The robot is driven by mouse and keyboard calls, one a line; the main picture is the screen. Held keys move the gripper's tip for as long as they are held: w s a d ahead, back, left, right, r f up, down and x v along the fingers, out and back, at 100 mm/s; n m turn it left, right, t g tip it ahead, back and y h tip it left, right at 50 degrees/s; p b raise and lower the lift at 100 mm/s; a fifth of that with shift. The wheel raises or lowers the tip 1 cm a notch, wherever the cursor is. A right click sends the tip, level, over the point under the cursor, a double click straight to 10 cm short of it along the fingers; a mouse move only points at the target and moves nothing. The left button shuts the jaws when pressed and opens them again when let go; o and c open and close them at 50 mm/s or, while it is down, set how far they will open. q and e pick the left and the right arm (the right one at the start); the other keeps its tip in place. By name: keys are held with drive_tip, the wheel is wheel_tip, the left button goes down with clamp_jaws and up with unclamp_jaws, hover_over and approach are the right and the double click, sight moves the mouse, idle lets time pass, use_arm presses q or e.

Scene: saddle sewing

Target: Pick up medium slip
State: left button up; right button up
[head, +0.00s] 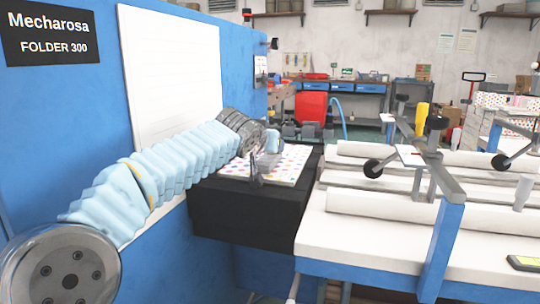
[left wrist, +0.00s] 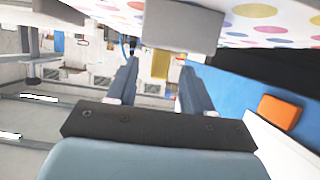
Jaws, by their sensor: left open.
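A sheet or stack with coloured dots on white (head: 289,162), apparently the slip, lies flat on the black table (head: 246,215) in the head view. It also shows along the top of the left wrist view (left wrist: 255,12). I cannot tell its size class. My left gripper (head: 257,174) is at the near left part of the dotted slip, and my arm partly covers it. In the left wrist view my left gripper (left wrist: 159,64) has two dark fingers apart with nothing visible between them. I cannot tell whether they touch the slip. My right gripper is not in view.
A blue folder machine (head: 170,20) stands at the left. A white feeder table with long rollers (head: 385,205) and metal arms on a blue post (head: 442,250) adjoins the black table on the right. Behind are a red bin (head: 311,107) and a blue workbench (head: 345,87).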

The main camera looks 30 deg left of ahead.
use_arm(q)
drive_tip(key=shift+w+a+f, duration=0.1)
drive_tip(key=shift+w, duration=0.1)
clamp_jaws()
idle(0.3)
